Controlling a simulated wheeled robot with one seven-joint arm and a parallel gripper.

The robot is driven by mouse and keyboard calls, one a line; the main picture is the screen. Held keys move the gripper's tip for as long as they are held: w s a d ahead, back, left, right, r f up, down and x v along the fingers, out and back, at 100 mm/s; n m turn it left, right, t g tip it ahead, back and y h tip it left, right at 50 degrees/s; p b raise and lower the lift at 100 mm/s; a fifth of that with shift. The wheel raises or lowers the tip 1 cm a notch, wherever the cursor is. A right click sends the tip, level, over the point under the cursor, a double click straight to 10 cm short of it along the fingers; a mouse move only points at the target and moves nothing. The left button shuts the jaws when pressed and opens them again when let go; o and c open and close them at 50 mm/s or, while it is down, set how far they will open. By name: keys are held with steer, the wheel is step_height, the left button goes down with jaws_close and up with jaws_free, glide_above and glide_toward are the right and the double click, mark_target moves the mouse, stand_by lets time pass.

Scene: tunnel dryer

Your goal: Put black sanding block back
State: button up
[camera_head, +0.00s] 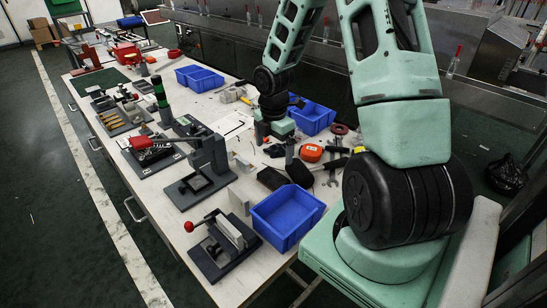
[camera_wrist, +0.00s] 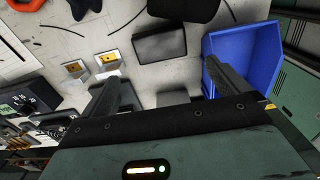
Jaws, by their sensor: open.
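A dark, box-shaped block (camera_wrist: 160,46), which looks like the black sanding block, lies on the pale tabletop in the wrist view. It sits ahead of and between my gripper's spread fingers (camera_wrist: 172,85), apart from both. In the head view a black block (camera_head: 272,179) lies left of another dark object (camera_head: 299,172); I cannot tell for sure which is the sanding block. My gripper (camera_head: 276,140) hangs low over the table there, its fingers apart and nothing visible between them.
A blue bin (camera_head: 287,216) stands at the table's near right; a blue bin (camera_wrist: 245,58) is close by my right finger in the wrist view. Another blue bin (camera_head: 313,117) is behind my gripper. An orange tape measure (camera_head: 311,153), wrenches and metal brackets (camera_wrist: 108,58) lie around.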

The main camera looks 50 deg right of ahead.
steer(key=s+a+r+m, duration=0.15)
steer(key=a+r, duration=0.25)
steer(key=a, duration=0.6)
steer(key=s+a+r+m, duration=0.1)
steer(key=a+r+m, duration=0.3)
steer(key=a, duration=0.6)
steer(key=s+a+r+m, duration=0.2)
steer(key=s+a+r, duration=0.1)
steer(key=s+a, duration=0.4)
steer(key=s+a+r+m, duration=0.2)
steer(key=s+a+r, duration=0.1)
steer(key=s+a, duration=0.4)
steer(key=s, duration=0.3)
steer(key=shift+a+y, duration=0.25)
steer(key=shift+y, duration=0.05)
steer(key=shift+r, duration=0.1)
